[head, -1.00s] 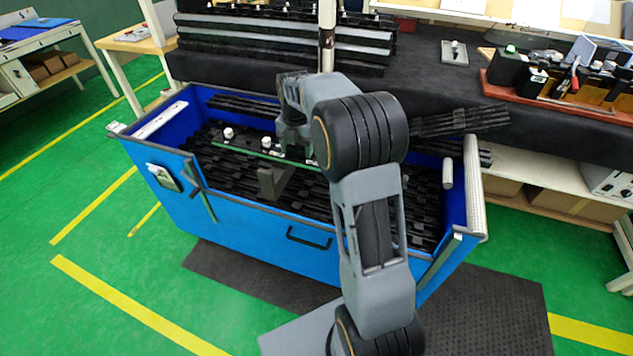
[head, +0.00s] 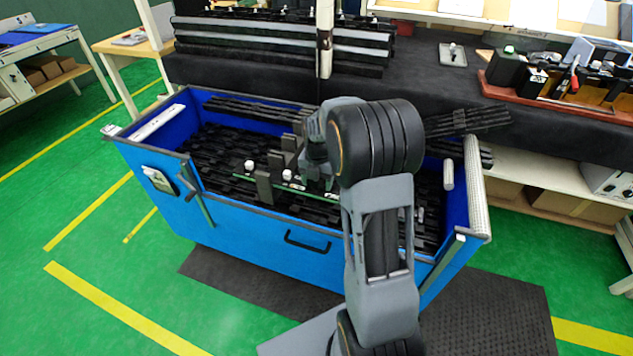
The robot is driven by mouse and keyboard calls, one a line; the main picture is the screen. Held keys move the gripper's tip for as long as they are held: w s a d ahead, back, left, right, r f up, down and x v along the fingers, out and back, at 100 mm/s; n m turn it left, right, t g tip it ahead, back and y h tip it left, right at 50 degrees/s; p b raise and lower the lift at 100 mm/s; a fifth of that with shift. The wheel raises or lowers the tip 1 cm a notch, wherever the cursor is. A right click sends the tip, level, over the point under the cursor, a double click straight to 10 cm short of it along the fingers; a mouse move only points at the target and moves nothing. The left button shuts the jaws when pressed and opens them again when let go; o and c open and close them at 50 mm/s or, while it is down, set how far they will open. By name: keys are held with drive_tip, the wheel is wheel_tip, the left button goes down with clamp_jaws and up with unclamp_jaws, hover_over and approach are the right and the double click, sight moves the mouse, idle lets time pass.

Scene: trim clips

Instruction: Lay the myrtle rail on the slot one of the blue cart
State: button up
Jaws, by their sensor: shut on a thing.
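The myrtle rail (head: 312,190) is a thin dark strip with a green edge and white knobs on top, in the head view. My gripper (head: 314,177) is shut on it from above, partly hidden by my own arm. The rail lies lengthwise inside the blue cart (head: 262,224), near its front wall, beside a dark grey upright block (head: 263,187). I cannot tell whether the rail touches the block or hangs just above the black cart bed. Its right end is hidden behind my arm. No slot number is readable.
More dark grey blocks (head: 277,159) stand behind the rail. Black slatted strips (head: 215,148) cover the cart bed. Long dark rails (head: 262,109) lie along the cart's back edge. A dark bench (head: 430,70) with a red tool tray (head: 545,97) stands behind.

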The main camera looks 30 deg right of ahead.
drive_tip(key=shift+f, duration=0.1)
drive_tip(key=o, duration=1.1)
wheel_tip(320, 180, up, 12)
drive_tip(key=f+p, duration=0.1)
drive_tip(key=p, duration=0.1)
drive_tip(key=s+a+m+t, duration=0.1)
drive_tip(key=s+a+m, duration=0.4)
drive_tip(key=s+m, duration=0.4)
drive_tip(key=s+a+m+t, duration=0.2)
drive_tip(key=s+a+m, duration=0.3)
drive_tip(key=m, duration=1.3)
drive_tip(key=s+r, duration=0.1)
drive_tip(key=s, duration=0.3)
drive_tip(key=shift+s, duration=0.2)
